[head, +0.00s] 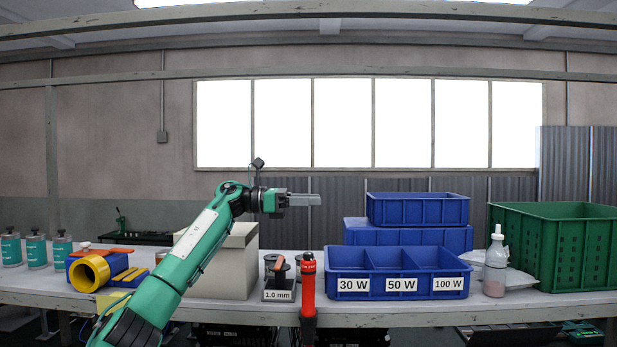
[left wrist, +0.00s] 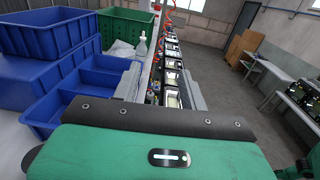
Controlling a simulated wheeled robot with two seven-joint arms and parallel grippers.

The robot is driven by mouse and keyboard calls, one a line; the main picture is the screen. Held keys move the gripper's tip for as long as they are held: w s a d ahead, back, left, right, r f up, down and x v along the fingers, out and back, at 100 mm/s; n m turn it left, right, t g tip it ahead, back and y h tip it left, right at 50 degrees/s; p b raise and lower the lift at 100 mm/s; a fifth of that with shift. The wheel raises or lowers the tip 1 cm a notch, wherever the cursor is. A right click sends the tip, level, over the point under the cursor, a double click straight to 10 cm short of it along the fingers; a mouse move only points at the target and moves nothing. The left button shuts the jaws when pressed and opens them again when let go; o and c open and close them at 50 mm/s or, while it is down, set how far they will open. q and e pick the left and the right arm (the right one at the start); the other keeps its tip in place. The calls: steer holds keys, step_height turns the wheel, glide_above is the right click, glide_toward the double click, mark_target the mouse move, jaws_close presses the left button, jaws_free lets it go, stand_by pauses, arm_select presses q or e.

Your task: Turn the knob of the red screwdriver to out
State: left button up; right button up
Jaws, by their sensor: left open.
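The red screwdriver (head: 308,290) stands upright at the table's front edge, left of the labelled blue bin. A lighter label or band shows near its top; I cannot make out the knob's setting. My left gripper (head: 318,199) is open and empty, high above the table and above the screwdriver, pointing right. Its two fingers (left wrist: 162,88) show apart in the left wrist view, with no screwdriver that I can identify between them. My right gripper is not in view.
A blue bin (head: 402,286) marked 30 W, 50 W and 100 W stands right of the screwdriver. A spool stand (head: 278,295) labelled 1.0 mm is close on its left. A white bottle (head: 495,266) and green crate (head: 565,240) are further right. The air around the gripper is clear.

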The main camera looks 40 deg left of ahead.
arm_select(q)
step_height(320, 180, up, 6)
steer(key=shift+r, duration=0.25)
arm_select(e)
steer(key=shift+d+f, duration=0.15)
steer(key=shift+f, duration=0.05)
